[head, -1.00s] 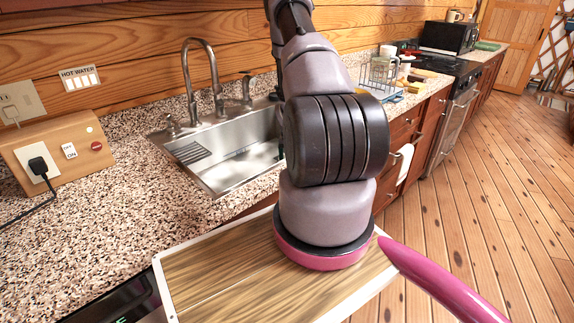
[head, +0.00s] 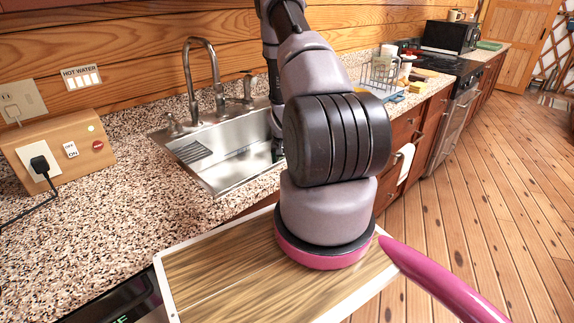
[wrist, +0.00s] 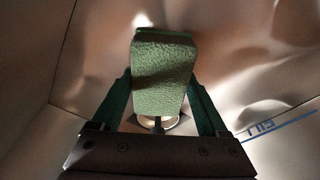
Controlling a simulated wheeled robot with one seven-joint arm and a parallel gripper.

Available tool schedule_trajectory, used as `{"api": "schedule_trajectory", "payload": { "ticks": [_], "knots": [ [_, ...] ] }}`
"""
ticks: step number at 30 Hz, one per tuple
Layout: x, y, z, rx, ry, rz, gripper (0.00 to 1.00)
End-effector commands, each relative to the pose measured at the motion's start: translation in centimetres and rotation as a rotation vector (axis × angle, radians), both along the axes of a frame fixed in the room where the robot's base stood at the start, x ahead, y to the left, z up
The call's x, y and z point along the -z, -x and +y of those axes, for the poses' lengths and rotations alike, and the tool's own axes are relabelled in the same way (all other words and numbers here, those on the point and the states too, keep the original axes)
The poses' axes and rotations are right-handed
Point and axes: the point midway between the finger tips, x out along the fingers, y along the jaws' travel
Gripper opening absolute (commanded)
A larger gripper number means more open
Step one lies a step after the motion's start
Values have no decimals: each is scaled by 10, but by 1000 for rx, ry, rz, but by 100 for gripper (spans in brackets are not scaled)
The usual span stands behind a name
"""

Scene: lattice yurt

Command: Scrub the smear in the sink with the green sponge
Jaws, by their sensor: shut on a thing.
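The green sponge (wrist: 163,75) is held between the two dark fingers of my gripper (wrist: 160,100) in the wrist view. The sink (head: 232,172) is a steel basin set in the speckled counter in the head view. My wrist reaches down into its right side, and the sponge is hidden there. In the wrist view the sponge is over the basin, in front of the round drain (wrist: 176,122); I cannot tell whether it touches the steel. Blue marks and a blue line (wrist: 285,127) show at the right of the wrist view. I cannot make out a clear smear.
A faucet (head: 203,75) stands behind the sink. A dark rack (head: 193,151) lies at the basin's left. A wire dish rack (head: 378,75) stands on the counter beyond my arm. A wooden socket box (head: 60,150) is at the left.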

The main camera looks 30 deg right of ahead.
Motion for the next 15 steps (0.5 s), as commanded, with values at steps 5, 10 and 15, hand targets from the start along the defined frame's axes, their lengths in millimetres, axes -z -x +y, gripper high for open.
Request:
{"api": "schedule_trajectory", "payload": {
  "ticks": [5,10,15],
  "knots": [
    [3,7,22,-4,-8,10,25],
    [2,8,29,-2,-8,10,25],
    [1,9,35,-2,-7,9,25]
  ]
}}
